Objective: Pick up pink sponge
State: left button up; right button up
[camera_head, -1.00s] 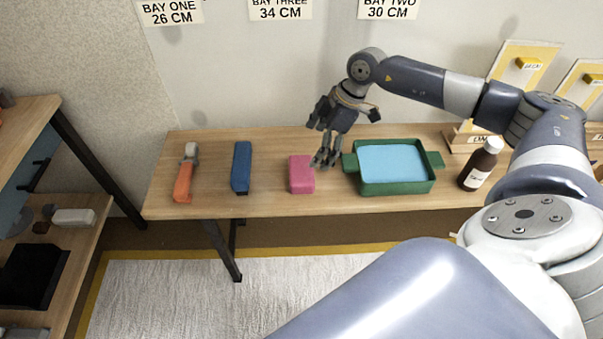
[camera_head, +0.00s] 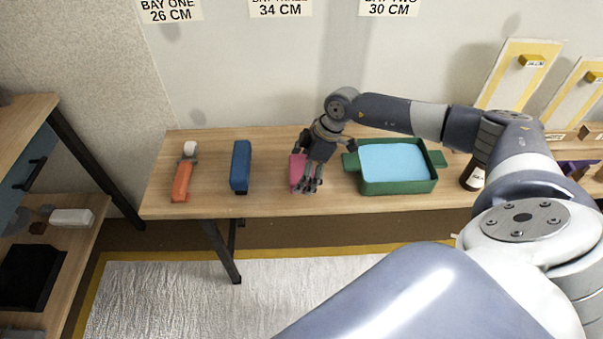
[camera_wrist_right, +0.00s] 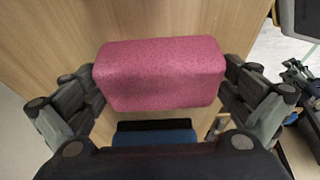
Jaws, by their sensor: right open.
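The pink sponge (camera_head: 297,170) lies on the wooden table between the blue block and the green tray, partly hidden by my right gripper in the head view. My right gripper (camera_head: 306,188) is open over the sponge. In the right wrist view the sponge (camera_wrist_right: 160,75) sits between the two spread fingers of the right gripper (camera_wrist_right: 160,95), one on each side. I cannot tell whether the fingers touch it. My left gripper is not in view.
A green tray (camera_head: 398,187) with light blue liquid stands just right of the gripper. A blue block (camera_head: 241,167) and an orange-handled tool (camera_head: 182,180) lie to the left.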

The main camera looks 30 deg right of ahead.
aim_at(298, 168)
jog(key=shift+c, duration=0.2)
jog(key=c, duration=0.7)
jog(key=shift+o, duration=0.2)
jog(key=shift+r, duration=0.1)
jog(key=shift+r, duration=0.5)
notch_tip(298, 168, up, 2)
jog(key=shift+r+p, duration=0.25)
jog(key=shift+p, duration=0.2)
jog(key=s+a, duration=0.1)
jog(key=s, duration=0.3)
jog(key=s+a, duration=0.1)
jog(key=s, duration=0.2)
jog(key=shift+a+r, duration=0.3)
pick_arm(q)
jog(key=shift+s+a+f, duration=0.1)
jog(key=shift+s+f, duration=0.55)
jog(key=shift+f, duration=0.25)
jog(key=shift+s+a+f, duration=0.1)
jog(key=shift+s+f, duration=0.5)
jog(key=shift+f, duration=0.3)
pick_arm(e)
jog(key=s+a, duration=0.3)
jog(key=s, duration=0.5)
jog(key=shift+a+r, duration=0.2)
jog(key=shift+r, duration=0.2)
jog(key=shift+w, duration=0.1)
